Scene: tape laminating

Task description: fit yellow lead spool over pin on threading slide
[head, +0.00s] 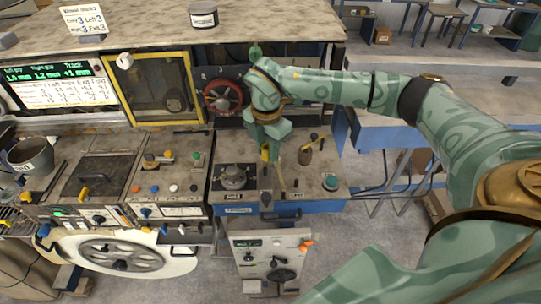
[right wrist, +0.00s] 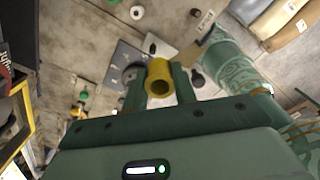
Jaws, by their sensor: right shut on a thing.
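My right gripper (head: 268,150) is above the grey bench top with the blue front, its fingers pointing down. In the right wrist view its green fingers (right wrist: 160,88) are shut on the yellow lead spool (right wrist: 158,80), a short hollow cylinder with its open end toward the camera. In the head view only a bit of yellow (head: 265,153) shows at the fingertips. A dark plate with a round metal fixture (head: 233,176) lies on the bench, left of the gripper. I cannot tell the pin on the threading slide apart for certain. My left gripper is not in view.
A red handwheel (head: 223,96) and a yellow-framed window (head: 155,88) are behind to the left. A panel with knobs (head: 168,175) adjoins on the left.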

